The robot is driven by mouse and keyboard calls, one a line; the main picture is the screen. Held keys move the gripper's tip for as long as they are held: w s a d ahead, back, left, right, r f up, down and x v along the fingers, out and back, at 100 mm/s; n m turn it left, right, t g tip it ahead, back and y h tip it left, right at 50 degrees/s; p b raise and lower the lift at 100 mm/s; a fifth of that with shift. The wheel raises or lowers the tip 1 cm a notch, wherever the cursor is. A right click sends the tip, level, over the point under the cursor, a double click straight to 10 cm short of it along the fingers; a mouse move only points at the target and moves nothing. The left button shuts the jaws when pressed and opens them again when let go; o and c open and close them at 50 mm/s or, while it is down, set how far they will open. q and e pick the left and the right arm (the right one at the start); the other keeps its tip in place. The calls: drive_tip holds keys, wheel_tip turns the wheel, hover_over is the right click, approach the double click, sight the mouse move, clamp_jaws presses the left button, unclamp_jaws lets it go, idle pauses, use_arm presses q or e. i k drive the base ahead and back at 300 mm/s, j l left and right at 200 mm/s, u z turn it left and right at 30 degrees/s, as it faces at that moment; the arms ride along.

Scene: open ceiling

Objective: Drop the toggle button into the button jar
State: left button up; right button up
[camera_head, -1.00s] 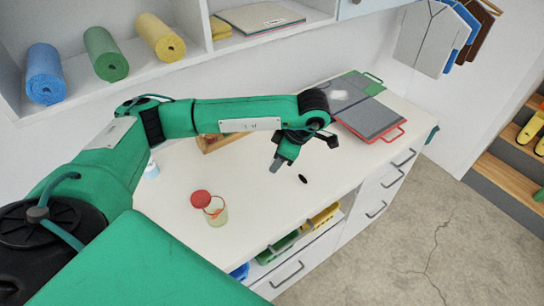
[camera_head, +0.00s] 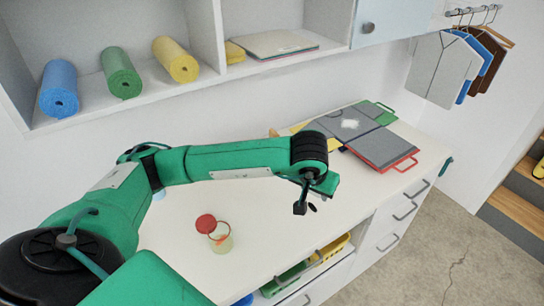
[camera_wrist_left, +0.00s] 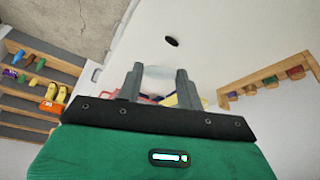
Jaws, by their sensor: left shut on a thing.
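My left gripper (camera_head: 301,208) is low over the right half of the white counter. The left wrist view shows its two grey fingers (camera_wrist_left: 158,82) apart, with a pale patch (camera_wrist_left: 158,76) between them. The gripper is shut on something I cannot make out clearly. A small black oval (camera_head: 313,207) is on the counter beside the fingers; it also shows in the left wrist view (camera_wrist_left: 171,41), apart from them. I cannot tell if it is the toggle button. The clear jar (camera_head: 222,241) stands nearer the counter's left, with a red round lid (camera_head: 206,223) beside its rim.
A grey folding board (camera_head: 382,147) with red and green handles lies at the counter's back right. A shelf above holds blue (camera_head: 59,89), green (camera_head: 122,72) and yellow (camera_head: 175,59) rolls. The counter between jar and gripper looks clear.

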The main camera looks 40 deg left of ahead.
sight(226, 247)
drive_tip(key=i+l, duration=0.1)
drive_tip(key=l, duration=0.25)
drive_tip(key=i+l+u, duration=0.15)
drive_tip(key=l, duration=0.2)
drive_tip(key=i+l, duration=0.1)
drive_tip(key=l, duration=0.3)
drive_tip(key=u, duration=1.05)
